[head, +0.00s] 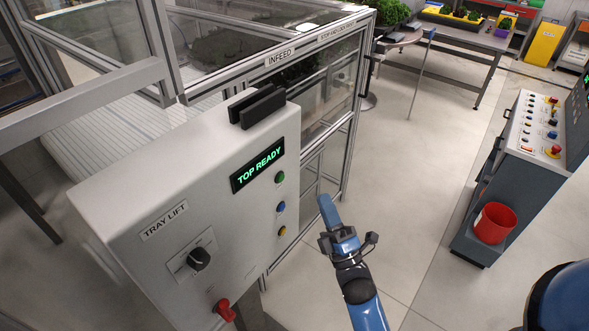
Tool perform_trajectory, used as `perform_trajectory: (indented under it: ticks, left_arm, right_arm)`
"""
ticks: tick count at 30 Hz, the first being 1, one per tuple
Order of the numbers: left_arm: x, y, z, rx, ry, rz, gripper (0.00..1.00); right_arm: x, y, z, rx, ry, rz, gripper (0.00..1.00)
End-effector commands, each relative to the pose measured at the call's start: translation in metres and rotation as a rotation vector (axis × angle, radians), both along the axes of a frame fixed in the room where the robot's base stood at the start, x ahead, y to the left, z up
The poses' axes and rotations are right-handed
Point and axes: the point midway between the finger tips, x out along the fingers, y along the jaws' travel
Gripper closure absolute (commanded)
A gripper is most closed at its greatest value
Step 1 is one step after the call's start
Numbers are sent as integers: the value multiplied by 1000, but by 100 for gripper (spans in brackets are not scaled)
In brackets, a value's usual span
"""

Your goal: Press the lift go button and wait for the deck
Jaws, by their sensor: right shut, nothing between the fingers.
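The grey tray lift box (130,245) stands at left, labelled TRAY LIFT. Its display (257,166) reads TOP READY in green letters. Below the display, a green button (280,177), a blue button (281,207) and a yellow button (282,231) run down the panel's right side; none has a readable label. A black knob (198,259) and a red switch (223,310) sit lower left. My right gripper (327,205) is shut and empty, to the right of the buttons and apart from them in the picture. My left gripper is out of view.
A framed enclosure marked INFEED (282,57) stands behind the box, beside a white slatted surface (120,128). A grey console (515,160) with a red bucket (494,223) is at right. A bench (450,42) stands at the back. The middle floor is clear.

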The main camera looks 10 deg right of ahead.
Motion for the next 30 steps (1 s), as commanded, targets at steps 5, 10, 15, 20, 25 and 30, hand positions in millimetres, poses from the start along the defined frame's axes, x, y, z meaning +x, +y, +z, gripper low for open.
perform_trajectory:
  ticks: [5, 10, 15, 20, 25, 30]
  left_arm:
    - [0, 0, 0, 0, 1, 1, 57]
    - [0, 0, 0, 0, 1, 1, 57]
    - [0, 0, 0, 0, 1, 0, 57]
    - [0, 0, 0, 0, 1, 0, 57]
    - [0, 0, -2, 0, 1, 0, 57]
    - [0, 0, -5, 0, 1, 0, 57]
  right_arm:
    - [-3, 3, 2, -89, -39, -58, 100]
    - [-4, 3, 3, -120, -50, -84, 100]
    - [-4, 3, 3, -122, -51, -86, 100]
    - [-4, 3, 3, -120, -50, -86, 100]
    - [0, 6, 2, -121, -51, -85, 100]
    - [11, 15, 2, -120, -52, -83, 100]
